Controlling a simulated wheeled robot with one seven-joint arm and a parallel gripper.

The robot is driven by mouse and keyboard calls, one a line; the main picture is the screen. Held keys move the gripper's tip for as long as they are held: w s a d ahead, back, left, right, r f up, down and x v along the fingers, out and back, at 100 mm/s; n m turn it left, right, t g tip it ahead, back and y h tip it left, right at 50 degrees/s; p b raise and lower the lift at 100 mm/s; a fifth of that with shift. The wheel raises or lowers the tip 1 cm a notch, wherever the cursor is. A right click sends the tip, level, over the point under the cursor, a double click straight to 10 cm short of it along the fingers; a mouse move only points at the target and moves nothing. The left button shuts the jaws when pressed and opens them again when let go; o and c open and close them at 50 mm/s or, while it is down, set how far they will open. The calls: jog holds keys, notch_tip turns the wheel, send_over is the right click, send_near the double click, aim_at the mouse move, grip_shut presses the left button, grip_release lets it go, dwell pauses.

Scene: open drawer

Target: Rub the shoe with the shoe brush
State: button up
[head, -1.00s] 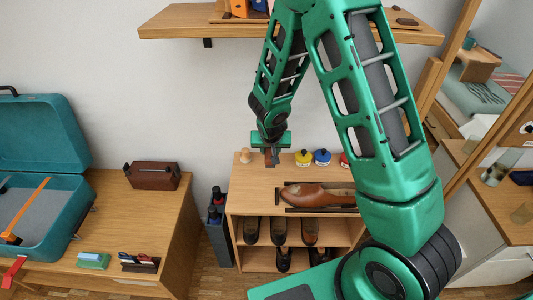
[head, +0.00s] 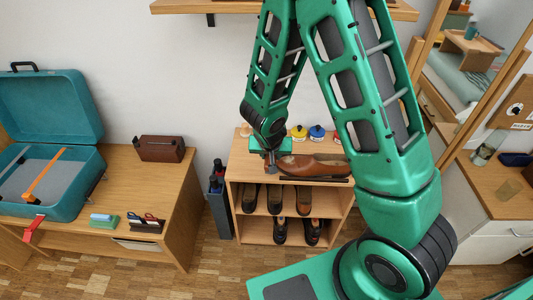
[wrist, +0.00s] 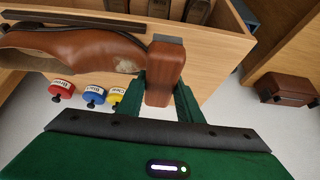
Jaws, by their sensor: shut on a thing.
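The brown leather shoe (head: 308,165) lies on its side of the shelf top, toe to the left in the head view. In the wrist view the shoe (wrist: 85,45) fills the upper left. My gripper (head: 271,160) is shut on the shoe brush (wrist: 165,72), a brown wooden block with a grey end. In the wrist view the brush is between the green fingers, right beside the shoe's toe or opening end; whether they touch I cannot tell. In the head view the brush is mostly hidden by my gripper.
Blue, yellow and red polish tins (head: 317,132) stand behind the shoe. The shoe rack (head: 262,210) holds several dark shoes below. A teal case (head: 50,150) and a brown box (head: 160,148) stand on the left cabinet. A wall shelf (head: 400,10) hangs above.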

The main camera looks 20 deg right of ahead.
jog(key=shift+a, duration=0.25)
